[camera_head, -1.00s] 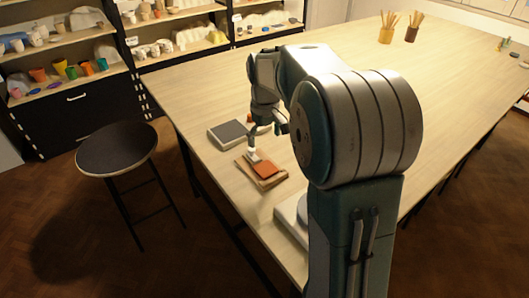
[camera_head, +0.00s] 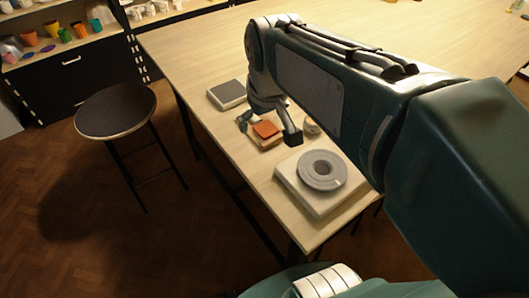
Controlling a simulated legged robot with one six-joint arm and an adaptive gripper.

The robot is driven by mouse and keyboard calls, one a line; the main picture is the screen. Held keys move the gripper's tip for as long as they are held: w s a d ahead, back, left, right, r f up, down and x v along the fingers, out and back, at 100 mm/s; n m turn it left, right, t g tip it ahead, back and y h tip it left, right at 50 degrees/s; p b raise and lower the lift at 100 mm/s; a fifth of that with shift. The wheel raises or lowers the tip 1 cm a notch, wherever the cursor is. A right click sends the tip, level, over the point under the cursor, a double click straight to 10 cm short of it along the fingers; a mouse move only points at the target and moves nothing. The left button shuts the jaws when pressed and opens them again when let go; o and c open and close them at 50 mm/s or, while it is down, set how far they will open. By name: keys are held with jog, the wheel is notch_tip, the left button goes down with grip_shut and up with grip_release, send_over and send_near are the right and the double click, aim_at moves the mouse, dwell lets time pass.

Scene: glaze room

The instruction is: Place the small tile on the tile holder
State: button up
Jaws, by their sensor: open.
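A small orange tile (camera_head: 266,129) lies flat on a light wooden board (camera_head: 262,145), which looks like the tile holder, near the table's left edge. My gripper (camera_head: 268,130) is open, with one finger on the left side of the tile and the other on its right. The fingers look low and apart from the tile, but I cannot tell their exact height or whether either touches it. Part of the board's far side is hidden behind my gripper.
A dark grey square slab with a pale rim (camera_head: 228,94) lies behind to the left. A grey ring-shaped disc (camera_head: 322,170) sits on a white base (camera_head: 318,204) at the near corner. A small round pot (camera_head: 311,127) is partly hidden by my arm. A dark stool (camera_head: 116,110) stands left of the table (camera_head: 190,50).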

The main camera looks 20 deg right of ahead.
jog(key=s+a+f+t, duration=0.2)
jog(key=s, duration=0.7)
jog(key=shift+s+a+f+m, duration=0.25)
jog(key=shift+s+a+m, duration=0.05)
jog(key=shift+a+m, duration=0.1)
